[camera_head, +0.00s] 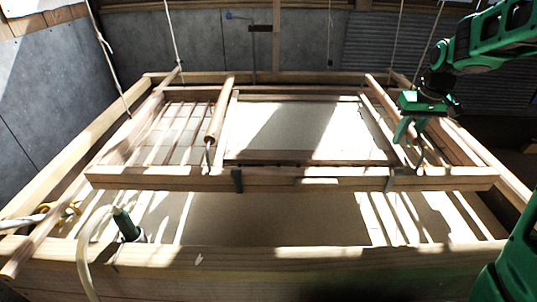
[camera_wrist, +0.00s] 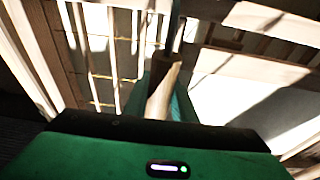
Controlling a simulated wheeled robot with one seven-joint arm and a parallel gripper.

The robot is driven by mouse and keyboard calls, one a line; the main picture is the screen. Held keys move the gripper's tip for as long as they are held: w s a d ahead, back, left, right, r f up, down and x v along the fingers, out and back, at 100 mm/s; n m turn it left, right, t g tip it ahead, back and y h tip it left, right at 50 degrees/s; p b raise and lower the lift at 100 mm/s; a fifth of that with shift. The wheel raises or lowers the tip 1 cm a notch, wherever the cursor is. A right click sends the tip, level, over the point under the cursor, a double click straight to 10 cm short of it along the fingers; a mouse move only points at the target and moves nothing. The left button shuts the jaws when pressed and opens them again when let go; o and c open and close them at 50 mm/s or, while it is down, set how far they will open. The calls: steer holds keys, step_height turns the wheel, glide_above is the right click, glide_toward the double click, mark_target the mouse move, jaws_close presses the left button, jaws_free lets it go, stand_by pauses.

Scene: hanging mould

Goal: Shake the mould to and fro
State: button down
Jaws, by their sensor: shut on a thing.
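The mould (camera_head: 300,180) is a wide wooden frame with slats and crossbars, hanging on ropes over a wooden vat (camera_head: 300,258). It looks about level. My green gripper (camera_head: 407,130) is at the mould's right side, reaching down from the upper right. It is shut on a wooden bar of the mould. In the wrist view, the wooden bar (camera_wrist: 163,92) runs up from between my fingers, and the slats (camera_wrist: 112,45) lie beyond. My gripper body hides the near end of the bar, and the fingertips are mostly hidden.
Ropes (camera_head: 174,38) run up from the frame. A pale hose (camera_head: 85,250) and a green-handled tool (camera_head: 125,222) are at the vat's front left. The vat's long side beams flank the mould. Grey panel walls (camera_head: 60,75) stand behind. Strong sun and shadow stripes cross the scene.

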steer(key=w, duration=0.4)
steer(key=shift+w, duration=0.3)
steer(key=shift+s, duration=0.15)
steer(key=s, duration=0.8)
steer(key=shift+w, duration=0.1)
steer(key=shift+w, duration=2)
steer(key=c, duration=2.4)
jaws_free()
steer(key=shift+c, duration=0.2)
